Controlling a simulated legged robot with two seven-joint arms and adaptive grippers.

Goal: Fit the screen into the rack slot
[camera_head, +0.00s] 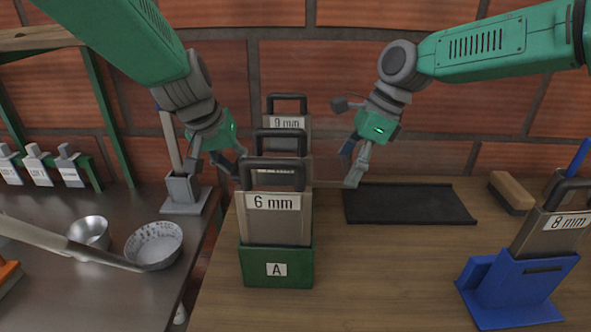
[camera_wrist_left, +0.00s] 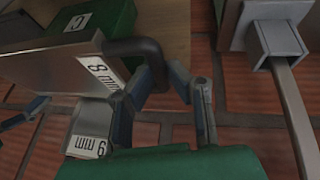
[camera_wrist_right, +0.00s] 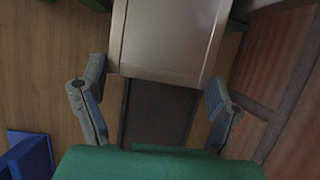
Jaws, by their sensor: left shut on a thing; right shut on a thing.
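A green rack marked A (camera_head: 277,268) holds an upright grey screen marked 6 mm (camera_head: 275,217) at the table's front. My left gripper (camera_head: 240,165) is shut on the black handle of the screen behind it (camera_head: 276,178). That screen's label, largely hidden in the head view, looks like 8 mm in the left wrist view (camera_wrist_left: 60,62). A green box marked C (camera_wrist_left: 108,22) shows by that screen. My right gripper (camera_head: 348,168) is right of the screens. In the right wrist view its fingers, wide apart, flank the end of a grey screen panel (camera_wrist_right: 170,40). The slot is hidden.
A 9 mm screen (camera_head: 289,124) stands at the back. A black tray (camera_head: 408,204) and a brush (camera_head: 511,193) lie right. A blue stand (camera_head: 511,286) holds another 8 mm screen (camera_head: 554,232). Bowls (camera_head: 153,246) sit on the left counter. The table's front middle is clear.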

